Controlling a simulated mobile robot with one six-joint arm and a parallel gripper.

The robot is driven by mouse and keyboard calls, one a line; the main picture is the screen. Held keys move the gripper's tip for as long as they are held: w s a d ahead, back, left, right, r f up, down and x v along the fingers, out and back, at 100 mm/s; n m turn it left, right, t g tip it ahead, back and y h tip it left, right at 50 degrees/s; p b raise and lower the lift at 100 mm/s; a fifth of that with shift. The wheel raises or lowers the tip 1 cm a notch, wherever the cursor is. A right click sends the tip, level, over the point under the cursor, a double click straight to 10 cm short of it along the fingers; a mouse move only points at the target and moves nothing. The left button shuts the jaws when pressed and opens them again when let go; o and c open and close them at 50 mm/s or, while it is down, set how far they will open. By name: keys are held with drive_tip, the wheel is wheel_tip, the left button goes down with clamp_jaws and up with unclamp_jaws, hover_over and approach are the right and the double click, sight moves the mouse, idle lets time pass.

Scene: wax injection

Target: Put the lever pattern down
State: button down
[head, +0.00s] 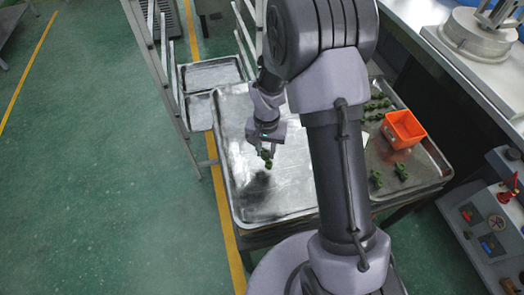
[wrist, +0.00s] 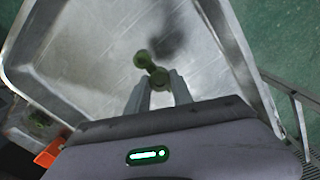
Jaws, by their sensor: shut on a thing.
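The lever pattern is a small dark green piece (head: 267,159) with rounded ends. My gripper (head: 263,148) is shut on it and holds it above the left metal tray (head: 285,200). In the wrist view the pattern (wrist: 143,60) sticks out beyond the fingertips of my gripper (wrist: 160,84), with one round end between them. A dark blurred shadow lies on the tray below it. The tray's surface under and around the pattern is bare.
A second tray on the right holds an orange bin (head: 403,130) and several green patterns (head: 401,171). A metal rack (head: 172,90) stands at the left, with smaller trays (head: 212,73) behind. A bench with a control panel (head: 485,225) is at the right.

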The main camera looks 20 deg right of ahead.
sight(266, 160)
wheel_tip(266, 160, down, 6)
drive_tip(key=shift+r+b, duration=0.15)
drive_tip(key=shift+b, duration=0.7)
drive_tip(key=shift+f, duration=0.25)
drive_tip(key=c, duration=1.1)
unclamp_jaws()
drive_tip(key=shift+r, duration=0.1)
drive_tip(key=shift+r, duration=0.1)
